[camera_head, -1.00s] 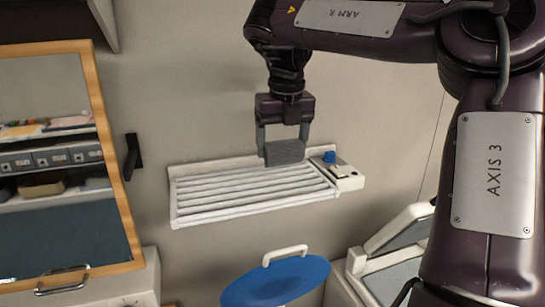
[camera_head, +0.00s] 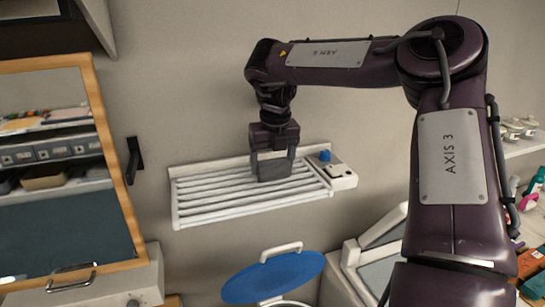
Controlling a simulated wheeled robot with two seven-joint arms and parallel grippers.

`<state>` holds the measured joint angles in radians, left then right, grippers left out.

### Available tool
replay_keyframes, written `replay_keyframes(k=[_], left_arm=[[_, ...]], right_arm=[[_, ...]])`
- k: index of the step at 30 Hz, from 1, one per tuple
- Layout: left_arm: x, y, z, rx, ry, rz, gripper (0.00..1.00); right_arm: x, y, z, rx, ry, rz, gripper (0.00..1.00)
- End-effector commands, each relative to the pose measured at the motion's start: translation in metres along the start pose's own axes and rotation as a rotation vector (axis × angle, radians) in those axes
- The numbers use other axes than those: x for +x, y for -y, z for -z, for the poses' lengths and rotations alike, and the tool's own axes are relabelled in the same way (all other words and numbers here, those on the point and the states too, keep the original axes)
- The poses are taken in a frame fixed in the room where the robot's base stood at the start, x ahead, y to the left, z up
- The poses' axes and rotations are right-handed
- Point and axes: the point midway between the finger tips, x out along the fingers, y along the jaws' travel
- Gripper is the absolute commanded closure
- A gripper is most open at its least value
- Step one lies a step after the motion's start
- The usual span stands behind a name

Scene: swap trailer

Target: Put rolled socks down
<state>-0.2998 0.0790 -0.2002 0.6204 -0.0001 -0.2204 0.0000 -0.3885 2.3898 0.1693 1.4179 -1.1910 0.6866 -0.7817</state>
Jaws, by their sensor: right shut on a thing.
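The rolled socks (camera_head: 274,169) are a dark grey block-like bundle. My right gripper (camera_head: 273,160) points down and is shut on them, with a finger on each side. The socks are at the slatted white rack (camera_head: 215,198) on the wall, over its right half. I cannot tell whether they touch the slats. My left gripper is not in view.
A control box with a blue knob (camera_head: 325,156) sits at the rack's right end. A blue round lid (camera_head: 272,278) with a white handle is below. The rack's left half is clear.

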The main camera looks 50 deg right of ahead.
Motion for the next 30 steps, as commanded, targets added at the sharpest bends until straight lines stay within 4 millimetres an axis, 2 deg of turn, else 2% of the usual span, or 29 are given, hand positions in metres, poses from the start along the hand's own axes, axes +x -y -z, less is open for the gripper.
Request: replay_keyframes(k=[9, 10, 15, 23, 26, 30], left_arm=[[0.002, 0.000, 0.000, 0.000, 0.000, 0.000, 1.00], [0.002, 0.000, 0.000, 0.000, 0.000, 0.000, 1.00], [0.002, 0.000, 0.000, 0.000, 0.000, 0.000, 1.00], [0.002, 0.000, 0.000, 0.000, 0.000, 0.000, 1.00], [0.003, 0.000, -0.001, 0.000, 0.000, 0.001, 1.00], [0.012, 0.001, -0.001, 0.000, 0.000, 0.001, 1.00]], right_arm=[[0.004, 0.000, 0.001, -0.001, 0.000, -0.001, 0.52], [0.004, 0.000, 0.001, -0.002, 0.000, -0.001, 0.25], [0.004, 0.000, 0.001, -0.001, 0.000, -0.001, 0.04], [0.003, 0.000, 0.001, -0.001, 0.000, -0.001, 0.04], [-0.003, 0.000, 0.000, -0.001, 0.002, 0.000, 0.04], [-0.023, -0.001, -0.001, -0.001, 0.006, 0.001, 0.04]])
